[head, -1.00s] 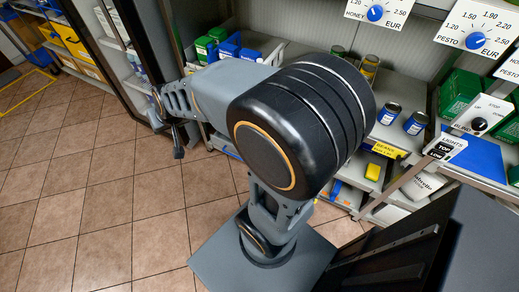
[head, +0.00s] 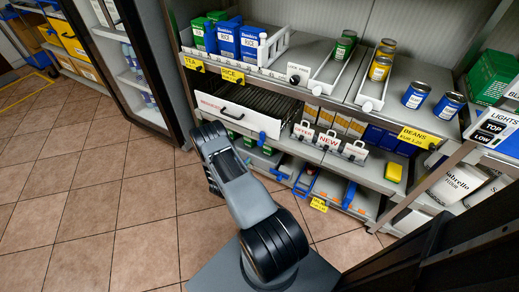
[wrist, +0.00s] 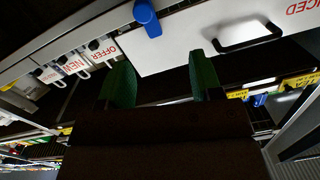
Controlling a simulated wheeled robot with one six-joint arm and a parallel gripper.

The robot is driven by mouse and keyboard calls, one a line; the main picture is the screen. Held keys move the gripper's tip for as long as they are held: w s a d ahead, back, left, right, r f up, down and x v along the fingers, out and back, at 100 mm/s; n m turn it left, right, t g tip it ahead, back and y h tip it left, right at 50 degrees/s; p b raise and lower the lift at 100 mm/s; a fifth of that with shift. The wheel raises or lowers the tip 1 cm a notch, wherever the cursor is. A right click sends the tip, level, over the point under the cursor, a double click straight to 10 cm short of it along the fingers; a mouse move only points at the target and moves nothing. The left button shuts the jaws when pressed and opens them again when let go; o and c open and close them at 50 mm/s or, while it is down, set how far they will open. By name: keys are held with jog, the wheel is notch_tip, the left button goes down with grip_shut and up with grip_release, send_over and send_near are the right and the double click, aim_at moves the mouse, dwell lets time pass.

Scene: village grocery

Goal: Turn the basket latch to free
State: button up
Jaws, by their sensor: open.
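A white drawer-like basket front (head: 237,110) with a black handle sits under the middle shelf; its wire body shows behind it. A small blue tab (head: 262,138) is at its lower right end; this looks like the latch, though its setting is hard to read. In the wrist view, the blue tab (wrist: 147,17) shows near the top, beside the white front (wrist: 190,45) and its black handle (wrist: 247,40). My gripper (wrist: 162,82) has two green fingers, spread and empty, apart from the tab. In the head view my arm hides the gripper.
Red-lettered tags (head: 327,139) hang right of the basket. A yellow block (head: 393,172) lies on a lower shelf. Tiled floor (head: 90,200) is clear at left.

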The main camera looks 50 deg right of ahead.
aim_at(259, 144)
jog(key=shift+h, duration=0.3)
jog(key=b+x, duration=0.1)
jog(key=x, duration=0.3)
jog(key=s+f+x, duration=0.1)
jog(key=x, duration=0.4)
jog(key=s+b+x, duration=0.1)
jog(key=x, duration=0.3)
jog(key=shift+d+f+b, duration=0.35)
jog(key=shift+d+f, duration=0.05)
jog(key=shift+d, duration=0.1)
